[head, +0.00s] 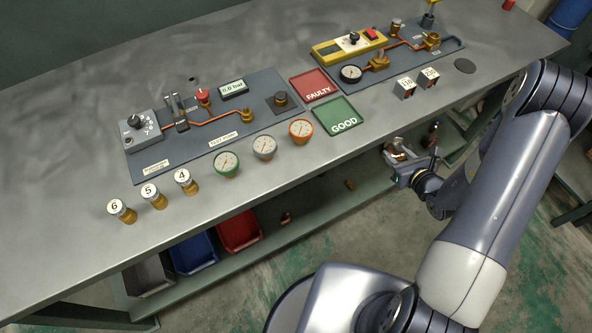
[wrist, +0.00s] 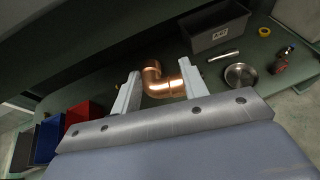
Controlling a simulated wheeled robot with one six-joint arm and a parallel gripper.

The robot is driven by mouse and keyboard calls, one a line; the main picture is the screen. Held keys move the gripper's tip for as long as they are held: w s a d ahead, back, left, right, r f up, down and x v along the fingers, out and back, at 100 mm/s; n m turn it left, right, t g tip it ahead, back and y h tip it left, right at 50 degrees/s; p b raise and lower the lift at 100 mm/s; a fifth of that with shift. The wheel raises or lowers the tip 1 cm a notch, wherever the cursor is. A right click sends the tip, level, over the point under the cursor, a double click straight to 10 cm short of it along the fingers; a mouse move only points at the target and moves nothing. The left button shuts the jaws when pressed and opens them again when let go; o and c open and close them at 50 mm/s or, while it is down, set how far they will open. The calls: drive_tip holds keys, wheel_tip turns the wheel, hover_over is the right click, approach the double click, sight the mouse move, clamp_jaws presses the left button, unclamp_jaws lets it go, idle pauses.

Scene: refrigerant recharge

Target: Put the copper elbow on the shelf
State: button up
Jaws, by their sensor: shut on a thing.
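The copper elbow (wrist: 166,85) is a shiny bent pipe piece, held between the two fingers of my gripper (wrist: 160,88) in the wrist view. In the head view my gripper (head: 400,153) is just in front of the workbench's front edge, at the right, and the elbow is hard to make out there. The green shelf (head: 325,198) runs under the benchtop. In the wrist view the shelf (wrist: 88,98) lies beyond the elbow, which seems apart from it.
The shelf holds dark, blue (head: 193,251) and red (head: 240,231) bins at the left. In the wrist view a grey bin (wrist: 217,38), a metal tube (wrist: 223,55), a round metal dish (wrist: 240,76) and a bottle-like item (wrist: 281,62) stand on it. The benchtop (head: 60,160) overhangs it.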

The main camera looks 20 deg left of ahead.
drive_tip(key=a+f+n+g+y+b, duration=0.1)
drive_tip(key=a+f+n+b, duration=0.1)
drive_tip(key=a+f+b, duration=0.45)
drive_tip(key=a+f+n+g+y+b, duration=0.15)
drive_tip(key=a+f+b, duration=0.25)
drive_tip(key=f+b, duration=0.55)
drive_tip(key=n+g+y+b, duration=0.2)
drive_tip(key=n+g+b, duration=0.15)
drive_tip(key=b, duration=0.85)
hover_over(310, 210)
wheel_tip(310, 210, down, 21)
drive_tip(key=shift+g, duration=0.3)
wheel_tip(310, 210, down, 10)
drive_tip(key=b, duration=0.4)
drive_tip(key=shift+w+d, duration=0.1)
drive_tip(key=shift+f, duration=0.15)
drive_tip(key=shift+f, duration=0.15)
drive_tip(key=o, duration=1)
drive_tip(key=shift+c, duration=0.2)
drive_tip(key=shift+r, duration=0.25)
